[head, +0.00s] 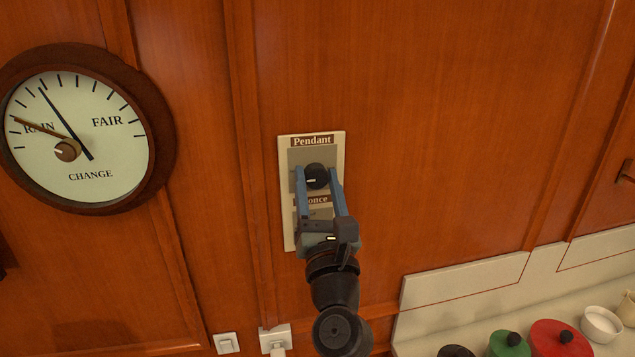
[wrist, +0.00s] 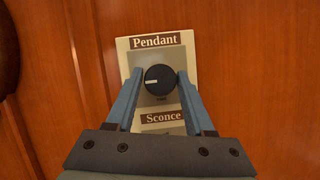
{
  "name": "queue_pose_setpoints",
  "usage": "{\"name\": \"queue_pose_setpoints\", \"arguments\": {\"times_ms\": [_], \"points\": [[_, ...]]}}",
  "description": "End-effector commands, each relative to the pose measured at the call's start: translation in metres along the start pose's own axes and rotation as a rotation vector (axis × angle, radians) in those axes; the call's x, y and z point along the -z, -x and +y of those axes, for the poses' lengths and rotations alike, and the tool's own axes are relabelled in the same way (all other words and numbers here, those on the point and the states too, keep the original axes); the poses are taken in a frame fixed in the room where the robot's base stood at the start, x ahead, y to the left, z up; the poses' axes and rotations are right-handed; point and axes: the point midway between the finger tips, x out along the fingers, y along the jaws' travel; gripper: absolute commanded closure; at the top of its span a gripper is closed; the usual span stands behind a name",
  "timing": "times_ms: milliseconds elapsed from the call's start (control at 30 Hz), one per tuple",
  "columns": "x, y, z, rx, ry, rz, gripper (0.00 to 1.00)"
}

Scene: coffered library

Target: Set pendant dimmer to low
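The Pendant dimmer is a round black knob (wrist: 160,80) below the "Pendant" label (wrist: 155,41) on a pale wall plate (head: 284,190). In the wrist view its white pointer mark points left; small lettering under the knob is too small to read. My gripper (head: 318,172) reaches up to the plate, its two blue fingers on either side of the knob. The fingers also flank it in the wrist view (wrist: 160,75). They are very close to its sides; I cannot tell whether they press on it. My gripper covers most of the Sconce section, and its knob is hidden.
A round barometer dial (head: 80,140) hangs on the wood panelling at left. A white switch (head: 227,343) and a plugged socket (head: 275,337) are below the plate. At lower right, a counter holds a green-lidded pot (head: 509,345), a red one (head: 560,340) and a white bowl (head: 601,324).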

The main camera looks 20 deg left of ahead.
Motion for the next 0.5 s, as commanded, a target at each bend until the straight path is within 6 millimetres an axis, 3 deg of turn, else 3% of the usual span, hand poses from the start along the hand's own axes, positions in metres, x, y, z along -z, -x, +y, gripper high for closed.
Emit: {"name": "queue_pose_setpoints", "arguments": {"times_ms": [33,267,500], "points": [[0.0001,0.0001,0.0,0.0,0.0,0.0,0.58],[0.0001,0.0003,0.0,0.0,0.0,0.0,0.99],[0.0008,0.0006,-0.0005,-0.003,0.009,0.0,1.0]]}}
